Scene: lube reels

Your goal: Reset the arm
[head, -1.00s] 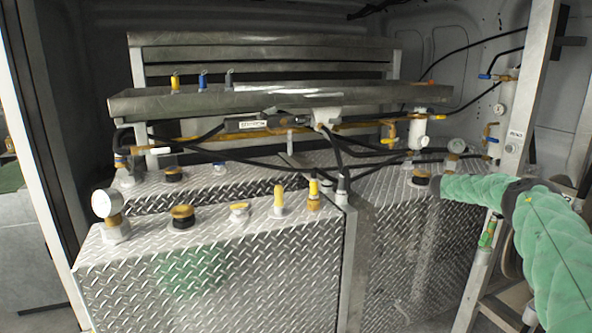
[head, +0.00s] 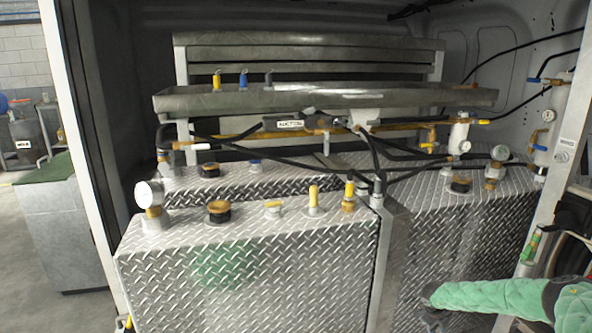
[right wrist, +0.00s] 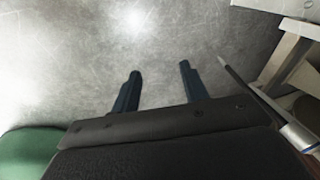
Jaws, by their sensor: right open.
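My right arm (head: 497,296), in a green padded sleeve, comes in from the lower right of the head view. Its dark end (head: 436,312) is low in front of the right diamond-plate tank (head: 440,240). In the right wrist view my right gripper (right wrist: 158,75) is open, its two dark fingers apart with nothing between them. A bare grey scuffed surface (right wrist: 110,40) lies beyond the fingers. My left gripper is not in view.
The front diamond-plate tank (head: 250,275) carries a gauge (head: 149,194), caps and yellow fittings. Black hoses and a metal tray (head: 330,98) are behind it. A white post (head: 572,130) stands at right. A thin rod (right wrist: 250,90) and pale frame (right wrist: 285,55) lie right of the fingers.

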